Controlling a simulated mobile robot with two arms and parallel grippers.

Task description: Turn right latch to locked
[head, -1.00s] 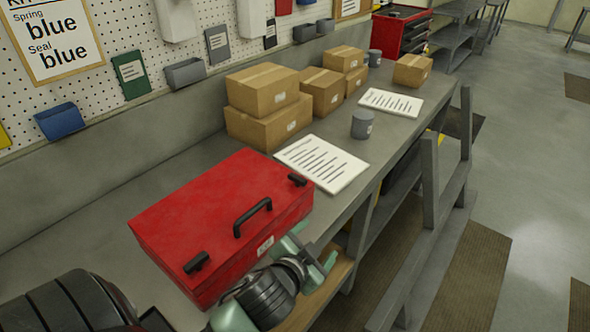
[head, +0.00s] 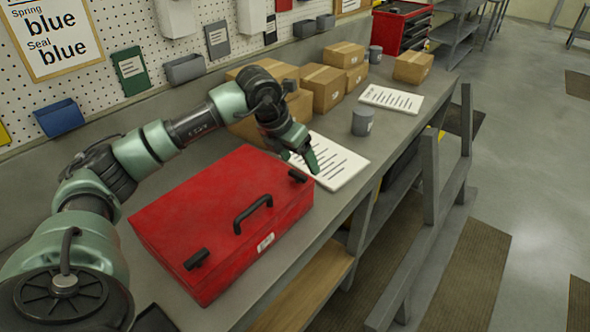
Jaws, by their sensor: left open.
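A red toolbox (head: 215,205) lies shut on the workbench, with a black handle (head: 253,212) on its front lid edge. The black right latch (head: 297,175) is at the far right end of that edge. The black left latch (head: 196,259) is at the near end. My left gripper (head: 299,160) is open and empty, just beyond and above the right latch, pointing down; I cannot tell whether it touches it. My left arm reaches in over the back of the toolbox. My right gripper is out of view.
A white printed sheet (head: 340,169) lies just beyond the toolbox, partly behind my gripper. A grey cup (head: 362,122) and several cardboard boxes (head: 322,88) stand farther along the bench (head: 400,128). A pegboard wall with bins runs behind.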

